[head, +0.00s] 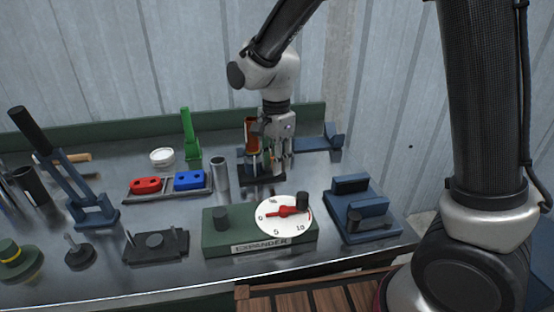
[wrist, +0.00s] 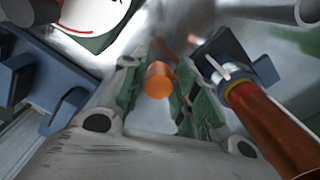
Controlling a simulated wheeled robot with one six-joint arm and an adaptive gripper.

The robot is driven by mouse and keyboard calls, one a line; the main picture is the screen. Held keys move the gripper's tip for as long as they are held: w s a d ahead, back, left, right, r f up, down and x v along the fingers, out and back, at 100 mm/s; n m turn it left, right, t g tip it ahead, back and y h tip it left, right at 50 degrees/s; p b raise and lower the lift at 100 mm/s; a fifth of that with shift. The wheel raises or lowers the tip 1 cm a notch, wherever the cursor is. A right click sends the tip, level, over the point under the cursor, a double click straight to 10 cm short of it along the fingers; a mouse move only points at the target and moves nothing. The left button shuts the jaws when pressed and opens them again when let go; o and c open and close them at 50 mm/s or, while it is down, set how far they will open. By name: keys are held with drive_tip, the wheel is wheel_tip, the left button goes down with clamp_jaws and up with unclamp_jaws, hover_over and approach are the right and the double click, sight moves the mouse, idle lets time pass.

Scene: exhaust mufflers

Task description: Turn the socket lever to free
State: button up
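My gripper (head: 282,160) points down over a dark stand (head: 262,180) at the back middle of the bench. In the wrist view its two green-padded fingers (wrist: 158,92) are apart, with a round orange end piece (wrist: 158,80) showing between them. A gap shows on the left of that piece; I cannot tell whether the right finger touches it. It looks like the lever's knob, but the rest of the lever is hidden. An orange-brown tube (head: 251,134) stands upright beside the gripper; it also shows in the wrist view (wrist: 272,130), with a yellow band and a pale clip.
A green expander box (head: 222,243) with a white dial (head: 275,228) stands in front. A blue clamp block (head: 362,211) is at right. A grey tube (head: 220,176), a tray with red (head: 146,185) and blue (head: 190,180) blocks, and a green stand (head: 190,140) are at left.

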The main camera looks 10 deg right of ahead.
drive_tip(key=shift+o, duration=0.8)
wheel_tip(320, 180, up, 12)
